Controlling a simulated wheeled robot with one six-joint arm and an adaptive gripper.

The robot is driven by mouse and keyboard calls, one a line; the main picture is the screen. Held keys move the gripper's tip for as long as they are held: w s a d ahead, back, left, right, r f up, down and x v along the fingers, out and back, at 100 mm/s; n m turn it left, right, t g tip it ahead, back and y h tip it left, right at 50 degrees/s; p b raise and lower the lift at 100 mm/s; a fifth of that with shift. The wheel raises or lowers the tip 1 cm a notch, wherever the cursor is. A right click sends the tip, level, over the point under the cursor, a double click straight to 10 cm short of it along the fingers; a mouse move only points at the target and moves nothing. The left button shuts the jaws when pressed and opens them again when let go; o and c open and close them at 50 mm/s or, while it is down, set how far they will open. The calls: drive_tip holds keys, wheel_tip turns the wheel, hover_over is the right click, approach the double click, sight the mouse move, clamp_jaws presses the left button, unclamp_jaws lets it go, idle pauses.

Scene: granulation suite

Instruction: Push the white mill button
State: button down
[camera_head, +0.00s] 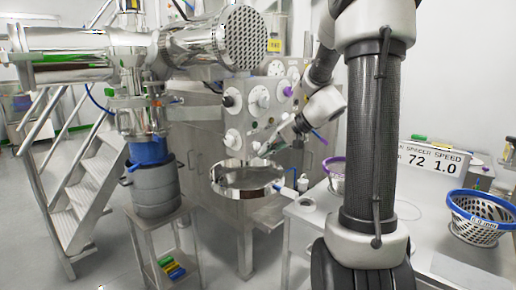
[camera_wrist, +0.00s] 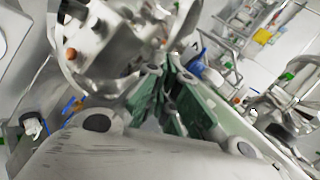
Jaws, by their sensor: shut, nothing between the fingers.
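The steel machine panel (camera_head: 258,118) stands in the middle of the head view, with several white round dials and knobs on its face. One white dial (camera_head: 260,98) sits on the panel's front, and a white knob (camera_head: 233,138) sits lower left. I cannot tell which of these white parts is the mill button. My gripper (camera_head: 265,151) is shut and empty at the panel's lower right, close to its front. I cannot tell whether it touches the panel. The wrist view shows my green-sided gripper fingers (camera_wrist: 171,72) beside blurred, tilted metalwork.
A round steel bowl (camera_head: 246,181) lies just below my gripper. A white table (camera_head: 310,222) at the right holds a purple-rimmed basket (camera_head: 335,178) and a blue-rimmed basket (camera_head: 482,222). A steel pot (camera_head: 155,193) and metal stairs (camera_head: 82,180) stand at the left.

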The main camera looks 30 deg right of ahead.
drive_tip(key=shift+w, duration=0.15)
idle(0.3)
drive_tip(key=shift+w+a, duration=0.15)
drive_tip(key=shift+w, duration=0.1)
